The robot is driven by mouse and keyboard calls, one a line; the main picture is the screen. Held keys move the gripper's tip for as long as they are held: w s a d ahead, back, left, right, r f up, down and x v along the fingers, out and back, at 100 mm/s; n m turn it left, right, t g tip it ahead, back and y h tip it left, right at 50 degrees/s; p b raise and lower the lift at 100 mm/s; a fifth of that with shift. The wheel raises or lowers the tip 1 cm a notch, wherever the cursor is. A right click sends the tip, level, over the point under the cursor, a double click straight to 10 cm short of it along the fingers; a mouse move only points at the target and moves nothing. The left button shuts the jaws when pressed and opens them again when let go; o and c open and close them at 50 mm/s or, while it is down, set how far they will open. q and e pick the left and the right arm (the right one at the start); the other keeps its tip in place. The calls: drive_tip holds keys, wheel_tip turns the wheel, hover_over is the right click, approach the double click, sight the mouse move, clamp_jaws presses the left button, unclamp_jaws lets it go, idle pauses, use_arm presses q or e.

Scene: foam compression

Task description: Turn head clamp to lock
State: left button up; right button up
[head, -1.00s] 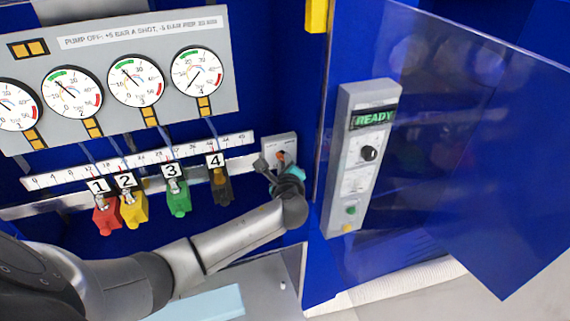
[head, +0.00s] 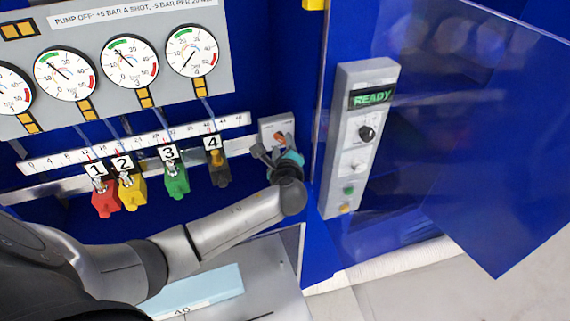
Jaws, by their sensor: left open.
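A small grey plate (head: 267,126) with an orange-red knob (head: 281,137) is on the blue back wall, at the right end of the ruler rail; it appears to be the head clamp. My left gripper (head: 266,151) is open just in front of the knob's lower left side. The fingers and wrist hide part of the plate, and I cannot tell whether they touch the knob. Numbered heads hang along the rail to the left: red 1 (head: 105,198), yellow 2 (head: 132,192), green 3 (head: 176,181) and dark 4 (head: 219,171). My right gripper is out of view.
A gauge panel (head: 225,95) is above the rail. A grey control box (head: 351,185) reading READY stands to the right, beside a clear blue door panel (head: 490,150). A light blue foam block (head: 205,288) lies on the grey table (head: 262,270) below my arm.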

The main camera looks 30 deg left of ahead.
use_arm(q)
drive_tip(key=v, duration=1.3)
drive_tip(key=shift+s, duration=0.2)
drive_tip(key=shift+r, duration=0.1)
